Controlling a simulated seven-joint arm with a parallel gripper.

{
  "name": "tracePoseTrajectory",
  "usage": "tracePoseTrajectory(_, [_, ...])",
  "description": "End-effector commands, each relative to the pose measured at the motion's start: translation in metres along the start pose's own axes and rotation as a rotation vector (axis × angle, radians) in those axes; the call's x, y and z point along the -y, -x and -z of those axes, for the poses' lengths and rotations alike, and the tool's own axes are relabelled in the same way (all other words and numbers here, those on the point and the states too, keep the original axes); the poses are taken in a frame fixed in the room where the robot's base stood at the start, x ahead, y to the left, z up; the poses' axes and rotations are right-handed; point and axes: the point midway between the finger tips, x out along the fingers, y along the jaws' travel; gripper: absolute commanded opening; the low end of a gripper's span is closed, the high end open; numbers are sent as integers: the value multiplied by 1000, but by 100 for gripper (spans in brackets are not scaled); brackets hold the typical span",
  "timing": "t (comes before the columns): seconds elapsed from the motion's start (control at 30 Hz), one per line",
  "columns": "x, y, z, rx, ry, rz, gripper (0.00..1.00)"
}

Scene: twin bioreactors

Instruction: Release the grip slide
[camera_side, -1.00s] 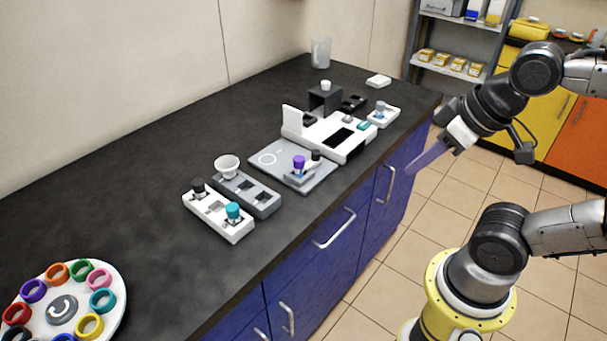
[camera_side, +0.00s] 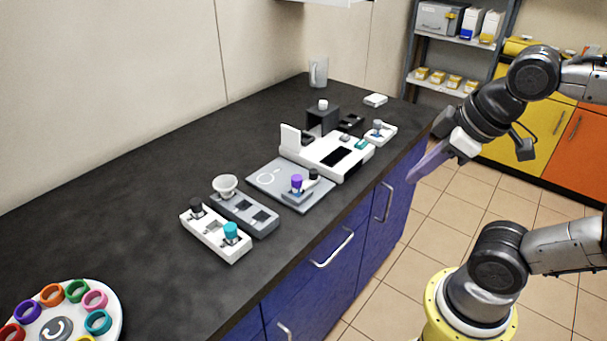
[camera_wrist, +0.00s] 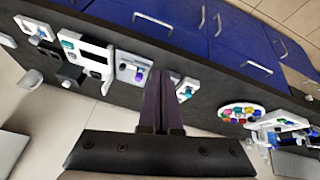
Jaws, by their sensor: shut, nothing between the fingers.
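My gripper (camera_side: 411,179) hangs in the air past the counter's front edge, above the floor. Its long purple fingers are together and hold nothing; they also show in the wrist view (camera_wrist: 163,78). No part is marked as the grip slide, and I cannot tell which one it is. A grey plate (camera_side: 266,176) on the counter carries a small block with a purple knob (camera_side: 296,182) and a black knob (camera_side: 313,174). Behind it is a white device (camera_side: 325,153) with an upright panel and a dark window. My gripper is apart from all of these.
In front stand a white block (camera_side: 212,231) with black and teal knobs and a grey block (camera_side: 245,213) with a white funnel. A round tray of coloured rings (camera_side: 80,328) is at lower left. A dark box (camera_side: 322,121) and a clear cup (camera_side: 318,71) stand at the back.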

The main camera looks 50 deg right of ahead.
Motion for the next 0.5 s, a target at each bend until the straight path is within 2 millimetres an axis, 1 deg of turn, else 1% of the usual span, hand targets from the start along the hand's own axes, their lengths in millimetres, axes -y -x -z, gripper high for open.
tracePoseTrajectory(0.03, [-6,6,11,6,69,-13,0])
tracePoseTrajectory(0.1, [-16,12,27,29,173,-27,0])
tracePoseTrajectory(0.23, [-31,16,56,81,336,-44,0])
tracePoseTrajectory(0.37, [-47,12,88,145,487,-49,0])
tracePoseTrajectory(0.5, [-62,0,120,220,633,-41,0])
